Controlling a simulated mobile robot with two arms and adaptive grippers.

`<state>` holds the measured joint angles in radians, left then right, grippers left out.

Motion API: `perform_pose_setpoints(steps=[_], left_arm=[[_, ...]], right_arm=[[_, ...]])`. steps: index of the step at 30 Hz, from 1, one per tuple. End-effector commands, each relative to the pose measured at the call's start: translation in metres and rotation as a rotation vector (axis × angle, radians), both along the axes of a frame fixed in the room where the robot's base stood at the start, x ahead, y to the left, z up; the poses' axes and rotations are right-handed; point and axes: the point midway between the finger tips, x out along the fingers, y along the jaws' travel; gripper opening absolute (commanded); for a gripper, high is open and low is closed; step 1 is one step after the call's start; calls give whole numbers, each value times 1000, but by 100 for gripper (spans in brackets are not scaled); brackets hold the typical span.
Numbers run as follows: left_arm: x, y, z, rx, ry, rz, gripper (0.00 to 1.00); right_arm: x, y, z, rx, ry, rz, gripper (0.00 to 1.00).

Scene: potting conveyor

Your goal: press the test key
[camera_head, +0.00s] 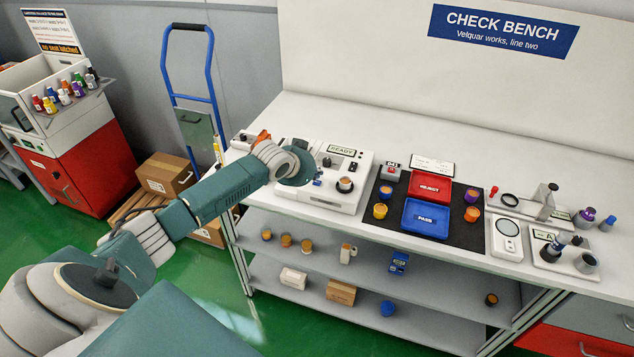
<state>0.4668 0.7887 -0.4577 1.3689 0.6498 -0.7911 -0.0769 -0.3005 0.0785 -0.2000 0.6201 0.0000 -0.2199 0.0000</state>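A white test device (348,207) with a display reading "READY" (341,150) stands on the left part of the bench. I cannot tell which part is the test key. My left gripper (312,180) is over the left side of this device and hides part of it. Its fingers are too small and covered to tell open from shut, or whether they touch the device. My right gripper is not in view.
Right of the device, a black mat (463,238) holds a red REJECT tray (431,172), a blue PASS tray (405,225) and several small orange and purple pots. A white scale (507,250) and other instruments stand further right. A shelf with small items lies below.

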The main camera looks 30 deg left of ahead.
Motion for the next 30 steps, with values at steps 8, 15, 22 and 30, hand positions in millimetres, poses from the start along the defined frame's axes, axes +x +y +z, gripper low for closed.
perform_pose_setpoints(steps=[8, 15, 22, 30], left_arm=[[0, 0, 0, 0, 0, 0, 0], [0, 0, -5, -1, 1, 1, 0], [0, 0, -8, 0, -1, 0, 0], [0, 0, -9, 0, 0, 0, 0]], right_arm=[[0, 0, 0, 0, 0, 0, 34], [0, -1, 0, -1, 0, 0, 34], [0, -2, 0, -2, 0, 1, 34], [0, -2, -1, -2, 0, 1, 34]])
